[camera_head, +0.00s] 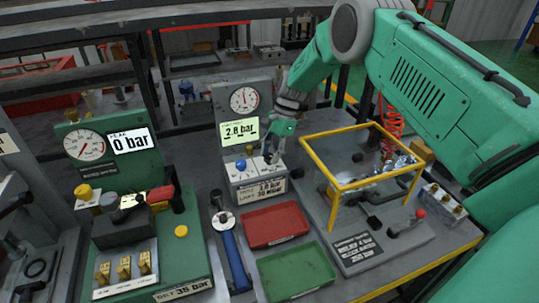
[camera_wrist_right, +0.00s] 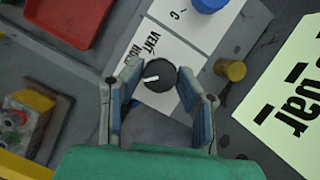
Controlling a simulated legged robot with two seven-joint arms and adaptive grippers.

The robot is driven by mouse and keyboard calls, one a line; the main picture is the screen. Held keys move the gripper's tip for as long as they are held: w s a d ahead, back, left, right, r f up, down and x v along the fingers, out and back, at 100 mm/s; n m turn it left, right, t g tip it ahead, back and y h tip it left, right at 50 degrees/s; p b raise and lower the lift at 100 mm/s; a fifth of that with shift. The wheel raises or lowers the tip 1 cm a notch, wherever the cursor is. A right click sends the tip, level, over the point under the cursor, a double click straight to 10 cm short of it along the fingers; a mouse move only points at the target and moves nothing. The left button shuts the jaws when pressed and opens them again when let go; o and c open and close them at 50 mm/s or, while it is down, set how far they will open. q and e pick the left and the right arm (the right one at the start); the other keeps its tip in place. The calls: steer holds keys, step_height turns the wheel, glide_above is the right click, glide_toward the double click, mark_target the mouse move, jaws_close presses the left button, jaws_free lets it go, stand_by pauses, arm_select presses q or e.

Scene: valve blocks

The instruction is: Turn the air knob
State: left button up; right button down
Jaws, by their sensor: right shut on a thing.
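A round black knob (camera_wrist_right: 160,76) with a white pointer mark sits on a white plate lettered "VENT" and a partly covered second word. My right gripper (camera_wrist_right: 158,85) has its two fingers on either side of this knob, shut on it. In the head view the right gripper (camera_head: 271,154) points down at the white-topped valve block (camera_head: 252,173) below the 2.8 bar display (camera_head: 240,130); the knob is mostly hidden there. A blue knob (camera_head: 241,164) stands left of the gripper on the same block; it also shows in the wrist view (camera_wrist_right: 209,4). My left gripper is not in view.
A round gauge (camera_head: 244,99) stands above the display. A red tray (camera_head: 275,225) and a green tray (camera_head: 296,272) lie in front. A yellow frame (camera_head: 335,183) stands to the right. A brass post (camera_wrist_right: 230,69) is close to the right finger.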

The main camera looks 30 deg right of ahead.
steer(key=shift+d, duration=0.1)
steer(key=c, duration=1.2)
jaws_free()
steer(key=shift+f, duration=0.1)
steer(key=shift+w+d, duration=0.1)
steer(key=shift+d, duration=0.05)
steer(key=shift+d, duration=0.1)
steer(key=v, duration=1.1)
steer(key=shift+d+r, duration=0.25)
